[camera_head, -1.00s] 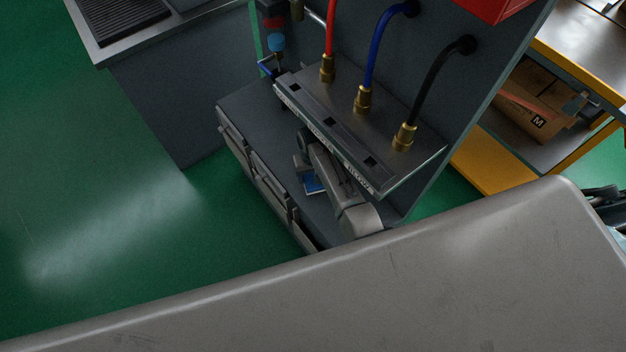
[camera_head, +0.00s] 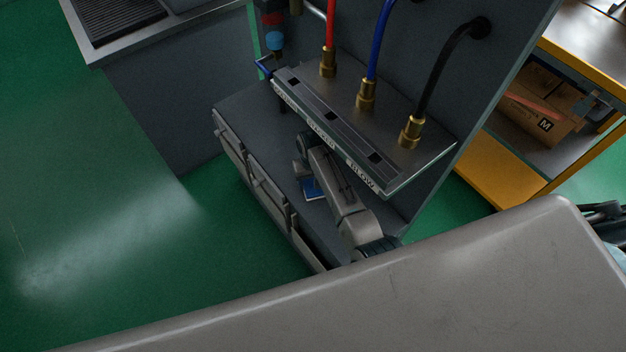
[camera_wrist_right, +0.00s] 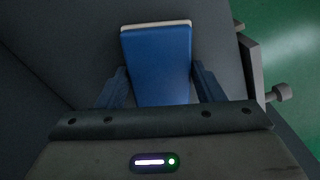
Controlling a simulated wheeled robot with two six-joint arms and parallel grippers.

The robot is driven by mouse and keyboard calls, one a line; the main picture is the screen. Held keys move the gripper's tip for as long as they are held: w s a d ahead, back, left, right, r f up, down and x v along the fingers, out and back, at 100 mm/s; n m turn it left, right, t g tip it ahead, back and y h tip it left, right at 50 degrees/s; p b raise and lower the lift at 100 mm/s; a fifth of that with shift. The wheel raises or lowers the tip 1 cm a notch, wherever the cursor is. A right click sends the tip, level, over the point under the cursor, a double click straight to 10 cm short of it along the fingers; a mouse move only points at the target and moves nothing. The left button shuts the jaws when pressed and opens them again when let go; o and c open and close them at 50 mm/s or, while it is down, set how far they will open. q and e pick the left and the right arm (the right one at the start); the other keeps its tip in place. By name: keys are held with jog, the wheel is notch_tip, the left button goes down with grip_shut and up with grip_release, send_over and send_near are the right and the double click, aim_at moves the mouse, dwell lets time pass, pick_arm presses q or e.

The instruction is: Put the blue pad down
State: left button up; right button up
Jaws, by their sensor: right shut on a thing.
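The blue pad (camera_wrist_right: 158,62) is a flat blue block with a pale edge at its far end. In the right wrist view it lies between the two fingers of my right gripper (camera_wrist_right: 160,92), which is shut on it. In the head view a small part of the blue pad (camera_head: 312,189) shows beside my right gripper (camera_head: 306,178), low over the grey cabinet top (camera_head: 260,125), below the labelled shelf. I cannot tell whether the pad touches the surface. My left gripper is not in view.
A metal shelf (camera_head: 405,150) with brass fittings and red, blue and black hoses overhangs my right arm. Drawers with handles (camera_head: 268,195) front the cabinet. A yellow-edged rack (camera_head: 500,170) with a cardboard box (camera_head: 540,110) stands at the right. Green floor lies left.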

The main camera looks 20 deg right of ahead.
jog(key=o, duration=0.9)
jog(key=shift+f, duration=0.1)
notch_tip(320, 180, up, 8)
jog(key=shift+f, duration=0.1)
